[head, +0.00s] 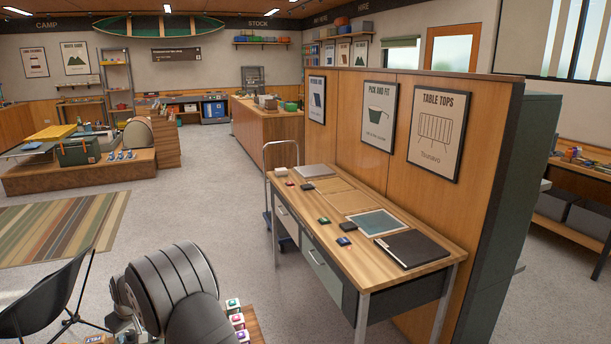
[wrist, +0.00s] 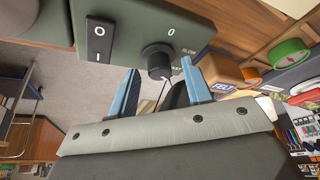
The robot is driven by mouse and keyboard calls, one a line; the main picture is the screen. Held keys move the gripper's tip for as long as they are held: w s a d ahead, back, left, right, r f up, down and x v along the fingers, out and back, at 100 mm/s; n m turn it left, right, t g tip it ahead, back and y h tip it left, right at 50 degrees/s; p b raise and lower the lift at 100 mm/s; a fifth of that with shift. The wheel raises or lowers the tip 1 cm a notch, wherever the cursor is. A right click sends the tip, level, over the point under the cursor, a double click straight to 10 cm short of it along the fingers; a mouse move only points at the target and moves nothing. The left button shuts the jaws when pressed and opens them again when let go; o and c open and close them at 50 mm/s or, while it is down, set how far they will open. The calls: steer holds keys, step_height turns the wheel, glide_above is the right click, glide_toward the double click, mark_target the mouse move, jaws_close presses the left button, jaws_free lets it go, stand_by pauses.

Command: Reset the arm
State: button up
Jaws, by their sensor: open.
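My gripper (wrist: 160,68) shows in the wrist view with its two blue fingers apart and nothing seen held between them. Beyond the fingertips is a grey-green control box (wrist: 212,42) with a black rocker switch (wrist: 97,42) and a round black knob (wrist: 157,57). The knob appears between the fingertips in the picture; I cannot tell how far away it is or whether they touch. In the head view my dark arm rises at the lower left, and it hides my gripper there.
The wrist view shows an orange-brown box marked FELT (wrist: 222,78) and a green round item (wrist: 289,53) at right. In the head view, a wooden table (head: 318,233) with small boxes and flat panels stands right of my arm. A black chair (head: 42,295) is at left.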

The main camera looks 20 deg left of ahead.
steer(key=shift+a, duration=0.1)
stand_by(0.3)
steer(key=w+v, duration=0.1)
steer(key=v, duration=1.6)
steer(key=x, duration=1.1)
steer(key=s+x, duration=0.1)
steer(key=x, duration=0.5)
steer(key=shift+w+f, duration=0.1)
steer(key=shift+f, duration=0.05)
steer(key=n+g, duration=0.2)
steer(key=n, duration=0.3)
steer(key=shift+w+n, duration=0.1)
steer(key=shift+n, duration=0.3)
steer(key=n+g, duration=0.1)
steer(key=n, duration=0.2)
steer(key=n+g+h, duration=0.1)
steer(key=n, duration=0.2)
steer(key=shift+w+a+h, duration=0.1)
steer(key=shift+w+h, duration=0.05)
steer(key=shift+h, duration=0.15)
steer(key=shift+r, duration=0.2)
steer(key=shift+w+r, duration=0.2)
steer(key=shift+r, duration=0.3)
